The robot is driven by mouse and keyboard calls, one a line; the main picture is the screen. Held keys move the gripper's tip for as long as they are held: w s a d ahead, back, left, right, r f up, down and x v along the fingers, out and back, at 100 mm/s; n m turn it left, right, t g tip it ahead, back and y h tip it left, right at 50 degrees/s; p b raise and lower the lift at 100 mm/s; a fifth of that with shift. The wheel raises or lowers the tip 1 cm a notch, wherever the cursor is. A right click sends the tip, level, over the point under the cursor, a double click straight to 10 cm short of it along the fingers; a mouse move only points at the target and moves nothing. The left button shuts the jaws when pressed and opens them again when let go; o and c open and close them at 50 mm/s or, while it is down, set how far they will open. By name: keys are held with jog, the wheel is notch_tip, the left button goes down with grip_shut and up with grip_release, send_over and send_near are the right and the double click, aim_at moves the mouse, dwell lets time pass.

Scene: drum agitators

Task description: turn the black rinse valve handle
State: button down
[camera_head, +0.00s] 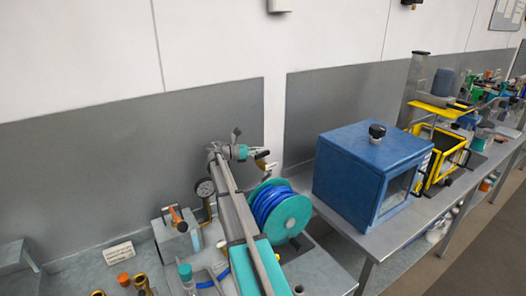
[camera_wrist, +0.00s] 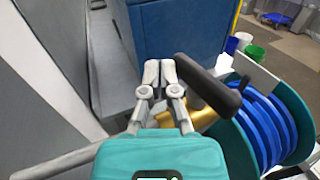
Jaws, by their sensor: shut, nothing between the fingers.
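The black rinse valve handle (camera_wrist: 212,86) is a rounded bar, slanting from upper left to lower right in the wrist view, on a brass valve body (camera_wrist: 203,115). My gripper (camera_wrist: 158,72) is shut and empty, its two fingertips together just left of the handle's upper end. I cannot tell whether the right finger touches the handle. In the head view the handle (camera_head: 261,154) is a small dark shape directly right of my teal gripper body; the fingertips are too small to make out there.
A reel of blue hose (camera_head: 268,207) with teal flanges stands below the valve. A blue box (camera_head: 357,170) with a black knob is on the bench to the right. A pressure gauge (camera_head: 205,188) and a grey box with an orange handle (camera_head: 178,236) are left of my arm.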

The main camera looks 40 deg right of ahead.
jog(key=v, duration=1.1)
jog(key=shift+a, duration=0.2)
jog(key=shift+w, duration=0.1)
